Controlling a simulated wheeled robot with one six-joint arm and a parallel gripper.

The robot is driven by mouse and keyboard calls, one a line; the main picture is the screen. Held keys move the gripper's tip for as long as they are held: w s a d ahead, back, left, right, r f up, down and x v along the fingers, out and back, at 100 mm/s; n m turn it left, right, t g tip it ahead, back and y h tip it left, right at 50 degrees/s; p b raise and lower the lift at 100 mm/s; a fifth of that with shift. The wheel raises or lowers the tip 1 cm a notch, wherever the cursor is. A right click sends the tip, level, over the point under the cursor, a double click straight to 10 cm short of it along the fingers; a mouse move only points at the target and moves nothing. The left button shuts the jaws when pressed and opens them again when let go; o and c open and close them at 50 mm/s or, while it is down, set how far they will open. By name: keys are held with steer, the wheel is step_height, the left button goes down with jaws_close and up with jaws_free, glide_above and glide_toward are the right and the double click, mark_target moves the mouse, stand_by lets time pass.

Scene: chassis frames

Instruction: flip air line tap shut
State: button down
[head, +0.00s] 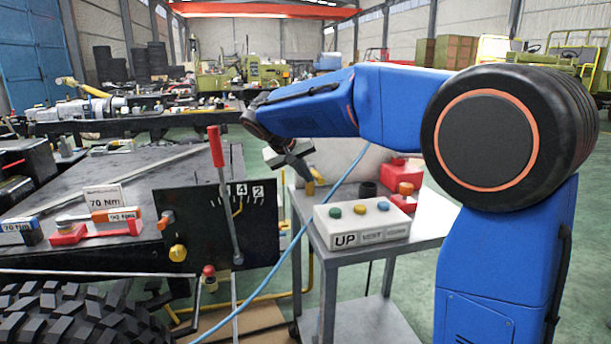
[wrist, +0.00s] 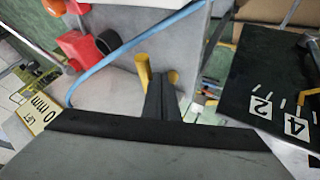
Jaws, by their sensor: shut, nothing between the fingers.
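My gripper (head: 305,174) reaches down over the far left part of the grey cart, its fingers closed together and empty. In the wrist view my gripper (wrist: 162,76) points at a yellow part with two upright-looking pieces, which looks like the tap: a longer yellow lever (wrist: 142,68) left of the fingertips and a shorter yellow piece (wrist: 173,77) right of them. In the head view the yellow part (head: 310,188) shows just below the fingertips. I cannot tell whether the fingers touch it. A blue air line (wrist: 130,43) passes close by.
The cart (head: 352,248) carries a white button box (head: 362,222), a dark cup (head: 369,189) and red parts with an orange knob (head: 405,188). Left of it stands a black gauge panel (head: 205,250) with a red-handled lever (head: 215,147). A tyre lies at front left.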

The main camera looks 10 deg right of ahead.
mark_target(318, 175)
steer(key=shift+s+d+n+t+y, duration=0.2)
steer(key=shift+d+n+t+y, duration=0.2)
steer(key=shift+d+n, duration=0.4)
steer(key=shift+s+d+n+t+y, duration=0.25)
steer(key=shift+d+n+y, duration=0.25)
steer(key=shift+d+n, duration=0.3)
steer(key=w+d+n+t+y, duration=0.1)
steer(key=w+d+n+y, duration=0.2)
steer(key=w+d+n, duration=0.3)
steer(key=w+d, duration=0.1)
steer(key=d, duration=0.3)
steer(key=shift+d+r+y, duration=0.15)
steer(key=shift+d+y, duration=0.1)
steer(key=shift+y, duration=0.15)
steer(key=shift+w+d+r+t, duration=0.1)
steer(key=shift+w+r+t, duration=0.05)
steer(key=shift+t, duration=0.2)
stand_by(0.5)
